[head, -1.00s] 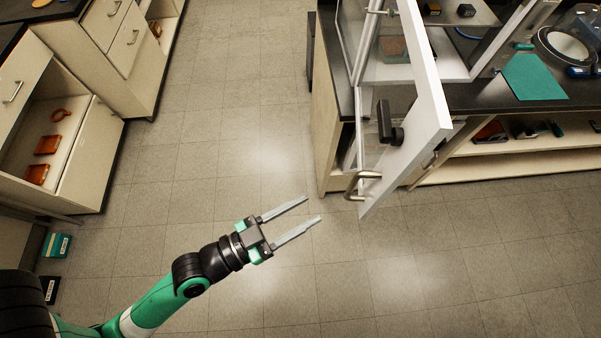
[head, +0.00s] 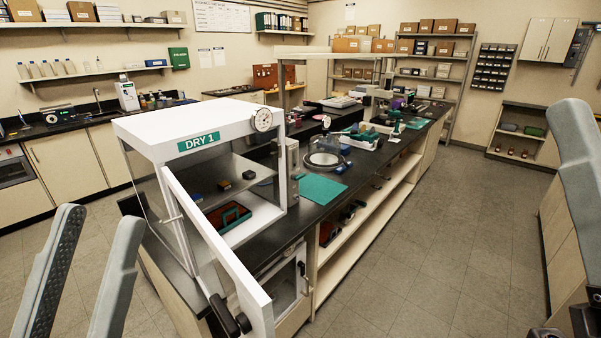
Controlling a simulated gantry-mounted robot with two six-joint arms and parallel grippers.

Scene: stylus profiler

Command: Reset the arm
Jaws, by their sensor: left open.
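My left gripper (head: 100,214) points up at the lower left of the head view. Its two grey fingers stand apart with nothing between them, in front of the cabinet and clear of it. A grey part like a finger (head: 578,150), which looks like one of my right gripper's, rises at the right edge. The rest of that gripper is cut off or hidden, so its opening does not show. No held object is visible.
The white dry cabinet labelled DRY 1 (head: 185,123) stands on the near bench end with its door (head: 218,250) swung open. Inside are a red and green tray (head: 228,217) and small dark blocks. A teal mat (head: 318,188) lies beyond. The right aisle floor (head: 430,250) is clear.

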